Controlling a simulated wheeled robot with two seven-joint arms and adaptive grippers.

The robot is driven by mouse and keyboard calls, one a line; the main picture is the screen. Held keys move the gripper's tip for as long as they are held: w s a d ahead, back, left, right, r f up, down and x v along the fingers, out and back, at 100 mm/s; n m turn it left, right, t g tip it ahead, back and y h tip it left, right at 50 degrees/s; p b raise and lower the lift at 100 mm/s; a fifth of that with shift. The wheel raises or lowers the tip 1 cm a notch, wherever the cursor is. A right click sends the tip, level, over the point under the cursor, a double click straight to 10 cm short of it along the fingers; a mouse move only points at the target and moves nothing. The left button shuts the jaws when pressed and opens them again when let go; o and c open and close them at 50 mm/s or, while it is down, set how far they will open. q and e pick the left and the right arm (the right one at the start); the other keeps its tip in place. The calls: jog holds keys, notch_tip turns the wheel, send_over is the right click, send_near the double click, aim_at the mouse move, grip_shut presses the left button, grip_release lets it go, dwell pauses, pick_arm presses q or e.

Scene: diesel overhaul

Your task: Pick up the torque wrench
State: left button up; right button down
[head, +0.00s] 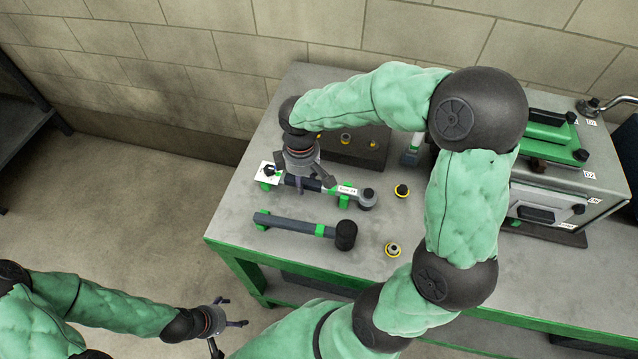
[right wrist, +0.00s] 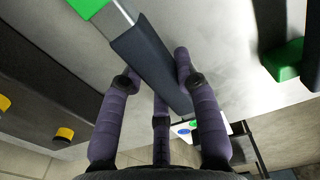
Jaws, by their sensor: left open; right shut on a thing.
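In the right wrist view the dark handle (right wrist: 150,62) runs between my fingers (right wrist: 155,85), with a silver shaft and a green piece at the top. I cannot tell whether the wrench is clear of its supports. My left gripper (head: 236,315) is open and empty, away from the bench over the floor.
A dark block (head: 352,148) stands behind, and a green-topped grey machine (head: 560,180) at the right. A wall closes the back.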

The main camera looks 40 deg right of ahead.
jog(key=shift+r, duration=0.15)
jog(key=shift+r, duration=0.25)
notch_tip(320, 180, up, 3)
jog(key=shift+f+p, duration=0.15)
jog(key=shift+p, duration=0.85)
jog(key=s+a+r+p, duration=0.4)
jog(key=s+a+r, duration=0.3)
jog(key=s, duration=0.5)
jog(key=shift+a+r, duration=0.2)
jog(key=shift+r, duration=1.1)
